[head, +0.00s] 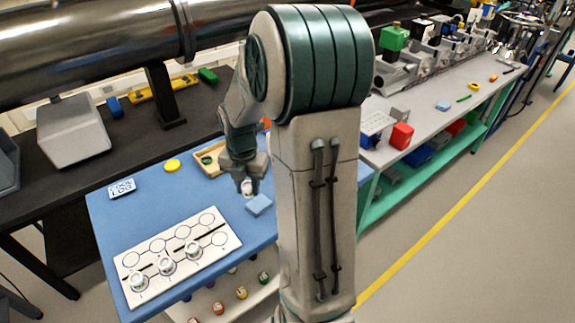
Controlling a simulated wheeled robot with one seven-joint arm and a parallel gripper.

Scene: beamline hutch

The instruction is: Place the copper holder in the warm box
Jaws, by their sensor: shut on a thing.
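My gripper (248,186) points down over the right part of the blue table (112,236). It is shut on a small pale piece with a reddish band (247,189), mostly hidden by the fingers; I cannot tell for sure that it is the copper holder. Three silvery round holders (167,265) stand on the near row of a white board (213,244) with printed circles; its far circles look empty. A shallow wooden tray (199,166) with something green in it lies behind my gripper, partly hidden by my arm. I cannot tell which thing is the warm box.
A light blue block (259,205) lies just right of and below my gripper. A large dark pipe (90,45) crosses behind. Several coloured jars (241,293) stand on a lower shelf.

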